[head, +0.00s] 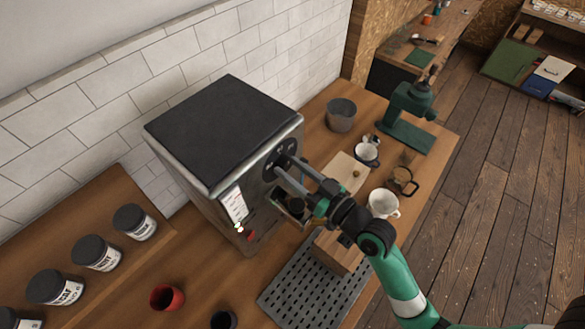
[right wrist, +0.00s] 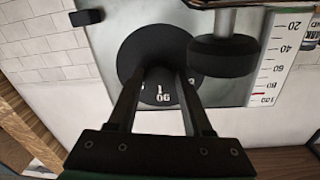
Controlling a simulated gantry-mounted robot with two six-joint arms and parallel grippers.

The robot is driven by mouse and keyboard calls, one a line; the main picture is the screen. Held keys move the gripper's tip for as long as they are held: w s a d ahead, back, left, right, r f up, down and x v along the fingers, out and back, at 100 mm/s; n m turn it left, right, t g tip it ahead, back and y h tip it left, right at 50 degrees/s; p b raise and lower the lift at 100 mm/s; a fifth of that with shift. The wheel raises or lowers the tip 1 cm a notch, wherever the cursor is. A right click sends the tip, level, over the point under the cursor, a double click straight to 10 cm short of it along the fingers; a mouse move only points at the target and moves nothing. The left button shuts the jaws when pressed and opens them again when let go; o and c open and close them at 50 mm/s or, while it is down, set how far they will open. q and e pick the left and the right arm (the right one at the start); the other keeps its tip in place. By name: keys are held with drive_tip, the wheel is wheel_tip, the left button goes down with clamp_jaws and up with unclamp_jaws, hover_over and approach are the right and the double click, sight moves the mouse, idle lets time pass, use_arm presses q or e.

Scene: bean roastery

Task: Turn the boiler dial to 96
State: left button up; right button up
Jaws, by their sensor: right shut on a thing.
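The boiler dial (head: 286,147) is a round black knob on the front of the steel espresso machine (head: 225,135). In the right wrist view the dial (right wrist: 150,45) fills the upper middle, with white figures on its lower face that look like 100. My right gripper (head: 288,166) reaches it from the front and is shut on it. In the right wrist view its two fingers (right wrist: 162,78) lie on either side of the dial's raised middle and hide part of the markings. The pointer setting cannot be read. My left gripper is not in view.
A black round part on a metal stem (right wrist: 222,55) is close right of the dial, beside a scale (right wrist: 270,60) marked 20 to 100. Below my arm are a drip grate (head: 300,292), a wooden box (head: 338,252) and a white cup (head: 383,203). Black-lidded jars (head: 97,253) stand left.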

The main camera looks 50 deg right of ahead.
clamp_jaws()
drive_tip(key=shift+r+m+p, duration=0.15)
drive_tip(key=shift+m+p, duration=0.8)
drive_tip(key=shift+m, duration=0.15)
drive_tip(key=m+p, duration=0.2)
drive_tip(key=m, duration=0.1)
drive_tip(key=shift+r, duration=0.1)
drive_tip(key=m+p, duration=0.2)
drive_tip(key=m, duration=0.1)
drive_tip(key=shift+m+g, duration=0.3)
drive_tip(key=shift+m+y+p, duration=0.3)
drive_tip(key=shift+m+p, duration=0.45)
drive_tip(key=shift+m, duration=0.65)
